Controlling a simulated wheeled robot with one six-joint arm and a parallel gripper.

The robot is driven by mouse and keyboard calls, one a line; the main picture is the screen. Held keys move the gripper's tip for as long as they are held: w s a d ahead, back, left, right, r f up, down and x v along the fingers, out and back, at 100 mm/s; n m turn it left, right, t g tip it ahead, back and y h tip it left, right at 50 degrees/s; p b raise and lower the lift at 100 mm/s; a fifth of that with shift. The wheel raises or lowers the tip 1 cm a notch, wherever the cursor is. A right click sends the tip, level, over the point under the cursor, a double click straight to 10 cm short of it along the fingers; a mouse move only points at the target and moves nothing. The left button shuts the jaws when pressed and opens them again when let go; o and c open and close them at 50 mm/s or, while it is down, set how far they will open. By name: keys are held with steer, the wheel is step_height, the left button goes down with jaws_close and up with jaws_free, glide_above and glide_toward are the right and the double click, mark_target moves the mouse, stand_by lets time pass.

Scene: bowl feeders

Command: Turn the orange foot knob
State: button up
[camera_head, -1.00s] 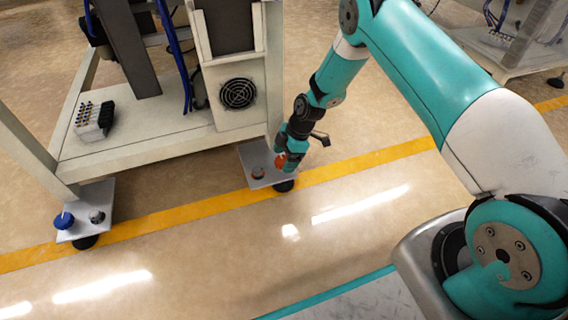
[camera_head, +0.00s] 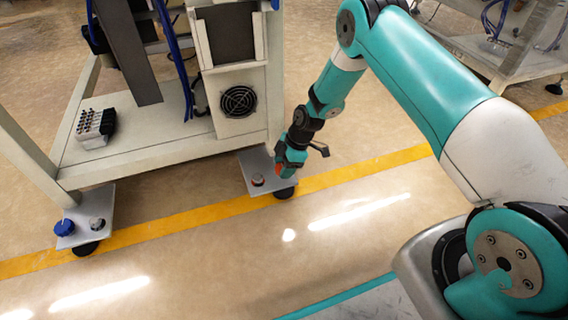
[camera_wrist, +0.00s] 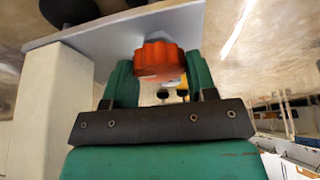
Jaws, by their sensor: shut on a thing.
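In the head view my gripper (camera_head: 283,170) is low at the right foot plate (camera_head: 250,165) of the machine frame. Only a small bit of the orange knob (camera_head: 278,168) shows there, the rest hidden by my gripper.
The left foot plate (camera_head: 95,205) carries a blue knob (camera_head: 64,227) and a grey one (camera_head: 97,223). The frame's leg (camera_wrist: 50,110) is close by my gripper. The floor in front is clear.

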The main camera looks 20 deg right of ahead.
steer(key=shift+s+r+m+t+p, duration=0.1)
steer(key=shift+r+m+t+p, duration=0.1)
steer(key=shift+m+p, duration=0.4)
steer(key=shift+r+m+t+p, duration=0.1)
steer(key=shift+m+t+p, duration=0.1)
steer(key=shift+m+p, duration=0.35)
steer(key=m+t+p, duration=0.1)
steer(key=m+p, duration=0.2)
steer(key=shift+h+p, duration=0.3)
steer(key=m+t+h+p, duration=0.1)
steer(key=m+p, duration=0.1)
steer(key=m, duration=0.2)
steer(key=shift+s+f+p, duration=0.1)
steer(key=shift+p, duration=0.2)
steer(key=m+t+h+p, duration=0.1)
steer(key=m+p, duration=0.1)
steer(key=m, duration=0.1)
steer(key=shift+a+f+m, duration=0.1)
steer(key=shift+m, duration=0.15)
steer(key=m+h+p, duration=0.1)
steer(key=m, duration=0.3)
steer(key=shift+a+m+h, duration=0.1)
steer(key=shift+m+h, duration=0.2)
steer(key=shift+h, duration=0.1)
steer(key=shift+f+m+h, duration=0.1)
steer(key=shift+m+h, duration=0.7)
steer(key=shift+m, duration=1.4)
